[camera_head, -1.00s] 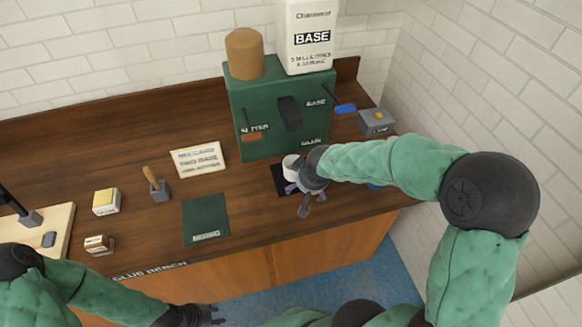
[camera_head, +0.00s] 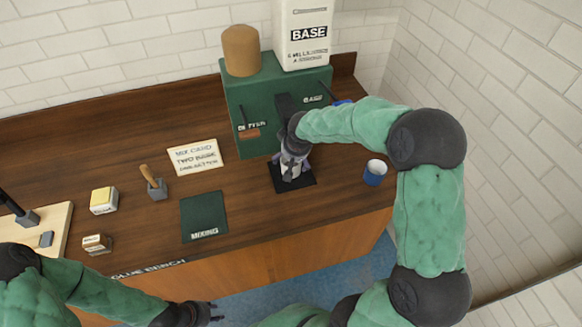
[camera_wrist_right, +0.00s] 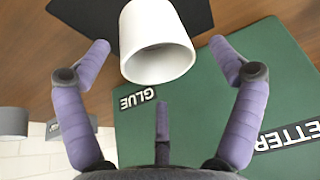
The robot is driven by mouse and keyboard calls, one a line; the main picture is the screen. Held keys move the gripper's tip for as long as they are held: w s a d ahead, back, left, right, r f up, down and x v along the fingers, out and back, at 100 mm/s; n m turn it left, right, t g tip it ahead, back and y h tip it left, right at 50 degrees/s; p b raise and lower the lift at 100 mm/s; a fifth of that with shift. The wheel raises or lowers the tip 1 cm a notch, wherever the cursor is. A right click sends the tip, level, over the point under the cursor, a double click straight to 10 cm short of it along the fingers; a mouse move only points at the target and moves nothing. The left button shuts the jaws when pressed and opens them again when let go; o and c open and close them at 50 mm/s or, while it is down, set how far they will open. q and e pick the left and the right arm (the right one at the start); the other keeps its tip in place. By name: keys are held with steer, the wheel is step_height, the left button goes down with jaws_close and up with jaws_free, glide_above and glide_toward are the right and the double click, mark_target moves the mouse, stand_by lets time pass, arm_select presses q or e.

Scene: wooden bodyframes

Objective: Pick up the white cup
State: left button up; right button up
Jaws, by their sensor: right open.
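The white cup (camera_wrist_right: 157,45) is between the two purple fingers of my right gripper (camera_wrist_right: 160,52) in the right wrist view, with a visible gap on each side. The gripper is open and the cup stands on the black mat (camera_wrist_right: 200,12). In the head view my right gripper (camera_head: 291,170) is over the mat (camera_head: 304,184) and hides most of the cup. My left gripper (camera_head: 205,313) is low at the bottom of the head view, in front of the bench and away from the cup; its jaw opening is too small to tell.
A green dispenser box (camera_head: 262,98) stands behind the mat, with levers on its front. A blue cup (camera_head: 375,172) stands to the right. A green mixing mat (camera_head: 204,215), a card (camera_head: 195,156) and small blocks lie left. The bench between the mats is clear.

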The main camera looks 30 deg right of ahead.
steer(key=shift+x, duration=1.35)
steer(key=shift+s, duration=0.2)
steer(key=c, duration=1.4)
steer(key=shift+r, duration=0.1)
steer(key=shift+r, duration=0.25)
steer(key=s+a, duration=0.1)
steer(key=s, duration=0.5)
steer(key=s+a, duration=0.1)
steer(key=s, duration=0.4)
steer(key=s+a, duration=0.1)
steer(key=s, duration=0.5)
steer(key=shift+s+a+r, duration=0.3)
steer(key=shift+s+r, duration=0.05)
steer(key=shift+r, duration=0.05)
